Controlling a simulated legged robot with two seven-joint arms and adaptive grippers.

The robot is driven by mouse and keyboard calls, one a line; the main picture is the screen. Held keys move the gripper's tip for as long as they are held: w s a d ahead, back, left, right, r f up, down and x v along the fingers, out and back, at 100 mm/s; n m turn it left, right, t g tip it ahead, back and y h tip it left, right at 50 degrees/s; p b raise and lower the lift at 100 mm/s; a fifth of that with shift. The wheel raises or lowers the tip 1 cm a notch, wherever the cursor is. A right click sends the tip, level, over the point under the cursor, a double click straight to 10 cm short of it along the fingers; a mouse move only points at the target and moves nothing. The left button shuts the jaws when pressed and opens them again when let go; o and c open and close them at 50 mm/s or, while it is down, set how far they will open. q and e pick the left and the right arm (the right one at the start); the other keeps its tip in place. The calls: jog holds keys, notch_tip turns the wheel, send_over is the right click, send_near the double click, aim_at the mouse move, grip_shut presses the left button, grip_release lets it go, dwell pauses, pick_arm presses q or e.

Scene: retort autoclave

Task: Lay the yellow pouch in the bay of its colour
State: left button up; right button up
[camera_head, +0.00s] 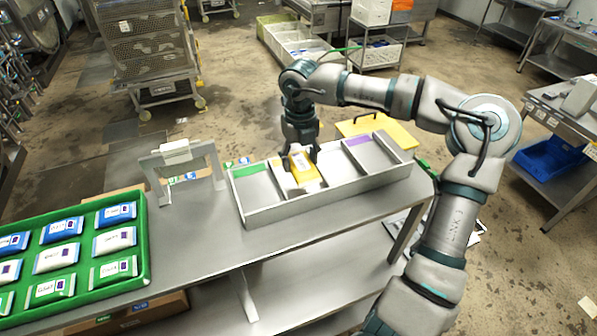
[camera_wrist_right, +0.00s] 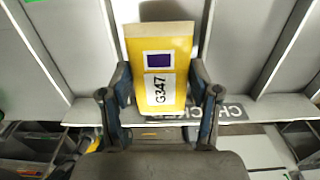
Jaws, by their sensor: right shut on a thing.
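The yellow pouch (camera_head: 303,167) has a white label reading G347 and a purple square, clear in the right wrist view (camera_wrist_right: 181,45). My right gripper (camera_head: 301,150) is shut on it, with a finger on each side (camera_wrist_right: 160,92). The pouch is over a middle bay of the grey divided tray (camera_head: 300,204). I cannot tell whether it touches the floor of the bay. A green strip marks the left bay (camera_head: 258,187) and a purple strip marks a bay farther right (camera_head: 367,152).
A green crate (camera_head: 146,255) of white, blue and green pouches stands at left on the metal table (camera_head: 205,240). A grey frame (camera_head: 163,185) stands between crate and divided tray. A yellow board (camera_head: 400,135) lies behind the divided tray. Dividers separate the bays.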

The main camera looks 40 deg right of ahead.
aim_at(301, 171)
jog(key=f, duration=0.4)
jog(key=shift+s+d+p, duration=0.1)
jog(key=shift+d+p, duration=0.25)
jog(key=shift+a+f, duration=0.15)
jog(key=shift+a, duration=0.6)
jog(key=o, duration=0.9)
jog(key=shift+d, duration=0.1)
jog(key=shift+d+f, duration=0.15)
jog(key=shift+d, duration=0.45)
jog(key=r, duration=0.8)
jog(key=a+r+b, duration=0.1)
jog(key=r, duration=0.2)
jog(key=shift+r, duration=0.4)
jog(key=shift+d+r, duration=0.2)
jog(key=shift+r, duration=0.1)
jog(key=shift+d, duration=0.15)
